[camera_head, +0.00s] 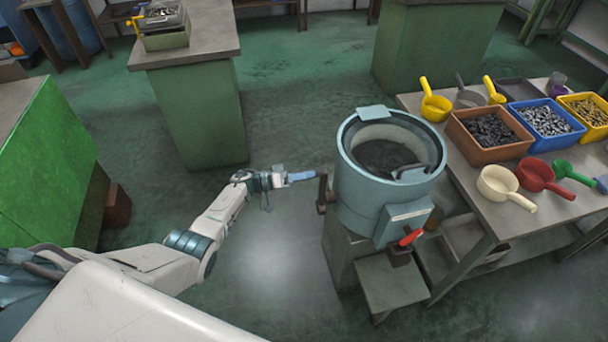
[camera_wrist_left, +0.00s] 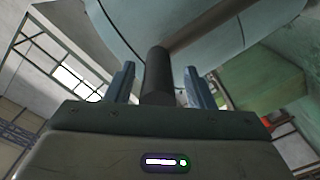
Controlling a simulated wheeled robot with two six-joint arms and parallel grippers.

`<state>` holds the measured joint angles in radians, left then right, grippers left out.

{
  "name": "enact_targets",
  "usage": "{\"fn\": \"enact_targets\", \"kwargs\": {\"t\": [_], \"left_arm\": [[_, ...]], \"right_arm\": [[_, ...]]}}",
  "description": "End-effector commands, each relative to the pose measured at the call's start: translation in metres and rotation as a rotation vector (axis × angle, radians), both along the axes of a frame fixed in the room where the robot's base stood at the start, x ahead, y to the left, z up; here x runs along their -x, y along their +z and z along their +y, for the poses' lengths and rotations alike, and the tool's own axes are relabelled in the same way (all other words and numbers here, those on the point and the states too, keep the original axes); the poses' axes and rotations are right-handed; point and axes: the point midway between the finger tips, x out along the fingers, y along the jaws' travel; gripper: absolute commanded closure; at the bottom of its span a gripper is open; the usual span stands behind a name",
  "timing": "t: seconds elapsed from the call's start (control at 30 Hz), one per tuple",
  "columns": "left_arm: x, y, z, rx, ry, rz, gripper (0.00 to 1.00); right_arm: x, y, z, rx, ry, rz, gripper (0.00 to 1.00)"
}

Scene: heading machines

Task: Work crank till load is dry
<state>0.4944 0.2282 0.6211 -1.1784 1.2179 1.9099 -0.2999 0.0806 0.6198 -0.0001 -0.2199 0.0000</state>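A blue-grey drum machine (camera_head: 375,200) stands right of centre, its round top open. A dark load (camera_head: 383,155) lies inside; I cannot tell whether it is wet or dry. The crank (camera_head: 322,190) is a brown arm and handle on the drum's left side. My left gripper (camera_head: 302,177) is at the crank. In the left wrist view the dark crank handle (camera_wrist_left: 157,75) stands between its two fingers (camera_wrist_left: 158,85), with a gap on each side. The gripper is open. My right gripper is out of view.
A table (camera_head: 480,195) on the right holds orange (camera_head: 472,148), blue (camera_head: 570,140) and yellow bins of small metal parts, with several scoops. A red-handled lever (camera_head: 410,237) is on the drum's front. Green cabinets stand at left and behind.

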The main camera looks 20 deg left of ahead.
Motion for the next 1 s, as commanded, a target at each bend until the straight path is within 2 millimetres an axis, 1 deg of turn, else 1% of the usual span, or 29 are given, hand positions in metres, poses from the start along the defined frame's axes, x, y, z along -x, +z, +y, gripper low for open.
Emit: {"fn": "enact_targets", "kwargs": {"t": [0.2,0.33,0.47,0.6,0.73,0.9,1.0], "left_arm": [[0.001,0.0,0.0,0.001,0.0,0.001,0.51],[0.006,-0.001,0.008,0.0,0.001,0.001,0.51],[0.019,-0.002,0.027,-0.003,0.0,0.001,0.51],[0.035,-0.003,0.052,-0.003,-0.001,0.001,0.51],[0.048,-0.003,0.071,-0.002,0.0,0.002,0.51],[0.058,-0.002,0.086,-0.001,0.0,0.002,0.51],[0.06,-0.001,0.089,0.0,-0.001,0.0,0.51]], "right_arm": [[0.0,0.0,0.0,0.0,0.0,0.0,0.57],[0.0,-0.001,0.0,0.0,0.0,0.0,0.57],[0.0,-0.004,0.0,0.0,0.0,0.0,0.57],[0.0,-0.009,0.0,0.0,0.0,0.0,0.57],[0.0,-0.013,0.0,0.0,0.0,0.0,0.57],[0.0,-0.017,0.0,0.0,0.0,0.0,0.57],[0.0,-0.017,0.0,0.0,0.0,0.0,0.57]]}}
